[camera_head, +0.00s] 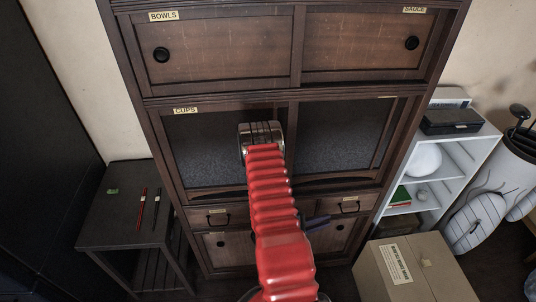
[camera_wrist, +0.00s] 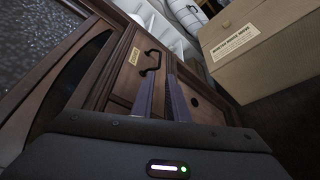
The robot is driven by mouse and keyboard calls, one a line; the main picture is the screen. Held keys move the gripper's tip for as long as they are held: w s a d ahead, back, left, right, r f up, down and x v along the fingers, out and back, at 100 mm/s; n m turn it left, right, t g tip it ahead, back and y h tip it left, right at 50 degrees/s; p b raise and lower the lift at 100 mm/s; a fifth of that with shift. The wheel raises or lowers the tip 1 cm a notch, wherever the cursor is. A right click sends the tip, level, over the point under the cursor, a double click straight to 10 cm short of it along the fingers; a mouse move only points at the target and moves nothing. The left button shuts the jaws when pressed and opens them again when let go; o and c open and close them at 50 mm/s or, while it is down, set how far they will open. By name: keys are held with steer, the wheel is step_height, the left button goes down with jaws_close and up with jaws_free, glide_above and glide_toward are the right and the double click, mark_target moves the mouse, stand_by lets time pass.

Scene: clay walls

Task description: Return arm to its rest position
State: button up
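My red ribbed arm reaches forward to the dark wooden cabinet (camera_head: 290,93), with its silver upper joint in front of the CUPS section. My gripper (camera_wrist: 160,76) shows in the wrist view as two slim dark purple fingers with a gap between them. It is open and nothing shows between the fingers. A finger also sticks out to the right from behind my arm in the head view, near the small lower drawers. The rest of the gripper is hidden there. A drawer handle (camera_wrist: 150,60) appears beyond the fingertips; I cannot tell how far off.
A cardboard box (camera_head: 412,268) stands at lower right, also large in the wrist view (camera_wrist: 265,45). A white shelf (camera_head: 440,165) is behind it. A small dark table (camera_head: 125,225) with pens stands left. Bare floor lies right of the box.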

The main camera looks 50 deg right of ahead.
steer(key=shift+n, duration=0.3)
steer(key=s+a+r+m+g+y, duration=0.1)
steer(key=s+a+r+g+y, duration=0.45)
steer(key=s+a, duration=0.3)
steer(key=w+a+r+m+t+y, duration=0.2)
steer(key=w+a+r+t+y, duration=0.25)
steer(key=w+a+r, duration=0.55)
steer(key=w+a+r+m+t+y, duration=0.1)
steer(key=w+a+r+t+y, duration=0.35)
steer(key=a+r, duration=0.9)
steer(key=w+a+r+n+t, duration=0.1)
steer(key=w+a+r+t, duration=0.1)
steer(key=a+r+t, duration=0.6)
steer(key=a+r, duration=0.5)
steer(key=r, duration=0.3)
steer(key=shift+w+n, duration=0.3)
steer(key=shift+w, duration=0.1)
